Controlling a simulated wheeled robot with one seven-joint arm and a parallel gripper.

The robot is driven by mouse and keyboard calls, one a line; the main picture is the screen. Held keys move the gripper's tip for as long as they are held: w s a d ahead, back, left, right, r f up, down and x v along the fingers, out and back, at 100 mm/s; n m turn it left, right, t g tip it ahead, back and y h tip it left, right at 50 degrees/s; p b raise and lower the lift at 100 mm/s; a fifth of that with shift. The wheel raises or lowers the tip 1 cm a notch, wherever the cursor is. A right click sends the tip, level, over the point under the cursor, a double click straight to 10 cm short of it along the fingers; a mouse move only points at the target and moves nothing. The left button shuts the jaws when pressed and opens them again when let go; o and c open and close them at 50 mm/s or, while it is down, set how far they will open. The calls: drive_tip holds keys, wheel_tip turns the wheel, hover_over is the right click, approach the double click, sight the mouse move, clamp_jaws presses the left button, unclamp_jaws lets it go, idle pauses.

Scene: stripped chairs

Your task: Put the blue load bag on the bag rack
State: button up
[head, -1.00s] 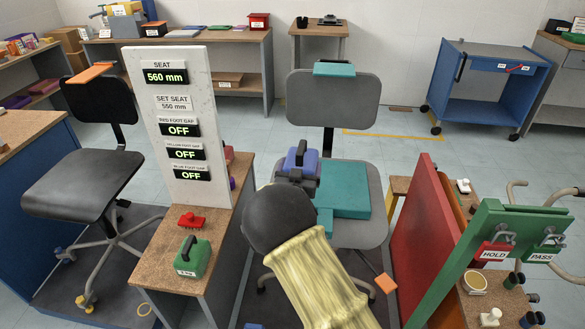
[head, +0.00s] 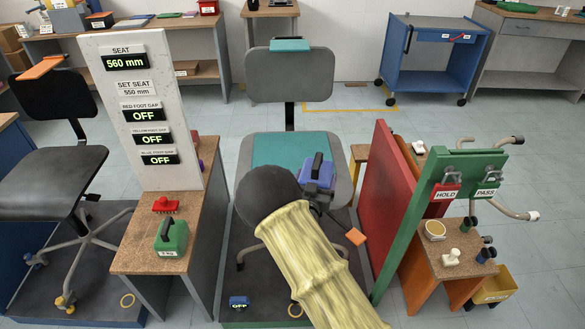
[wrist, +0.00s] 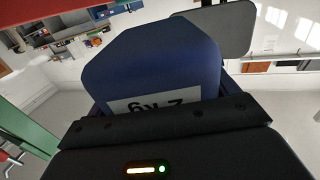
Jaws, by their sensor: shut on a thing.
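The blue load bag (head: 317,171), with a dark handle on top, is held by my gripper (head: 316,190), which is shut on it. In the head view it appears in front of the right part of the grey chair seat (head: 344,180). In the wrist view the bag (wrist: 165,60) fills the space beyond my gripper's dark body (wrist: 165,132), and its white label reads "2 kg" upside down. My rounded wrist and pale arm hide part of the seat. I cannot tell for certain which furniture is the bag rack.
A red panel (head: 385,200) and green frame (head: 425,215) with HOLD and PASS tags stand right. A blue cart (head: 432,60) is behind, with clear floor before it.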

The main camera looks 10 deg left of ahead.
drive_tip(key=s+d+f+m+h, duration=0.1)
drive_tip(key=s+d, duration=0.3)
drive_tip(key=d, duration=0.7)
drive_tip(key=s+d+f+m+h, duration=0.1)
drive_tip(key=s+d+f+h, duration=0.2)
drive_tip(key=d, duration=0.8)
drive_tip(key=shift+s+f+m+g+h, duration=0.3)
drive_tip(key=shift+s+m+h, duration=0.1)
drive_tip(key=shift+s, duration=0.5)
drive_tip(key=shift+d, duration=0.2)
drive_tip(key=shift+s, duration=0.1)
